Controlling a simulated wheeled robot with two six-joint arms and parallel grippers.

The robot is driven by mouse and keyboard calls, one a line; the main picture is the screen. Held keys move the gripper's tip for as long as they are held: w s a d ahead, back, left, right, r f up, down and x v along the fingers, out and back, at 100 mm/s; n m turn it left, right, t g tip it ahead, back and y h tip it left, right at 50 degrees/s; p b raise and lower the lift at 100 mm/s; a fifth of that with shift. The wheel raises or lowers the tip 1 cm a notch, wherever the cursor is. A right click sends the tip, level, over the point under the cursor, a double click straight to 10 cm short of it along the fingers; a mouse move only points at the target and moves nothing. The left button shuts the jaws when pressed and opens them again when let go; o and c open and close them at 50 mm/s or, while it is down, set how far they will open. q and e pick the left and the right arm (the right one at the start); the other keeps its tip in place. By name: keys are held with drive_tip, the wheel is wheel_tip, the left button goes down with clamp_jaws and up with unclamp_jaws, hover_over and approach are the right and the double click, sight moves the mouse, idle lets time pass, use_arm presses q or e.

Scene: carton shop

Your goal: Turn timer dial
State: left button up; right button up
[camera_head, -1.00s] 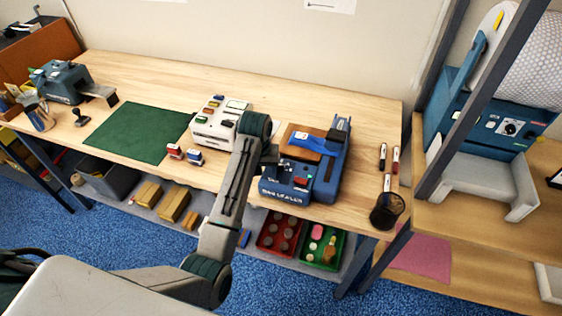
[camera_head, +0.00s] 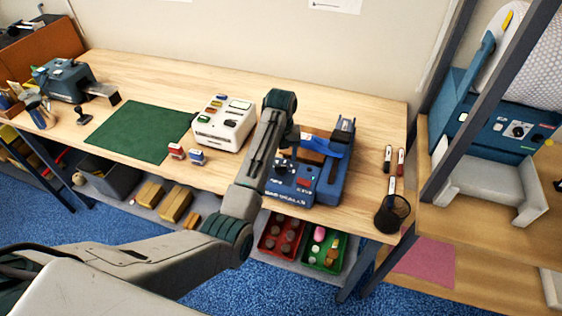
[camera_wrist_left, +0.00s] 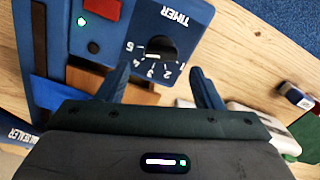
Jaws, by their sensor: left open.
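The timer dial (camera_wrist_left: 168,48) is a dark round knob on the blue panel marked TIMER in the left wrist view, with numbers printed around it. A white line shows on the dial near the numbers, but its exact setting is hard to read. The panel belongs to the blue bag sealer (camera_head: 328,186) on the workbench. My left gripper (camera_wrist_left: 161,70) is open, its two dark fingers pointing toward the panel on either side of the dial's lower part in the picture. I see no contact. In the head view the left gripper (camera_head: 291,138) is over the sealer, partly hidden by its arm.
A white device (camera_head: 222,124) stands left of the sealer, with two small stamps (camera_head: 197,156) in front. A green mat (camera_head: 140,133) lies further left. Pens and a black mesh cup (camera_head: 393,213) are at the right. The bench (camera_head: 330,92) is clear behind the sealer.

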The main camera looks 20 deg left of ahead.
sight(281, 168)
use_arm(q)
wheel_tip(281, 168, down, 3)
drive_tip(key=shift+s+p, duration=0.1)
drive_tip(key=shift+p, duration=0.3)
drive_tip(key=shift+f, duration=0.4)
drive_tip(key=c, duration=1)
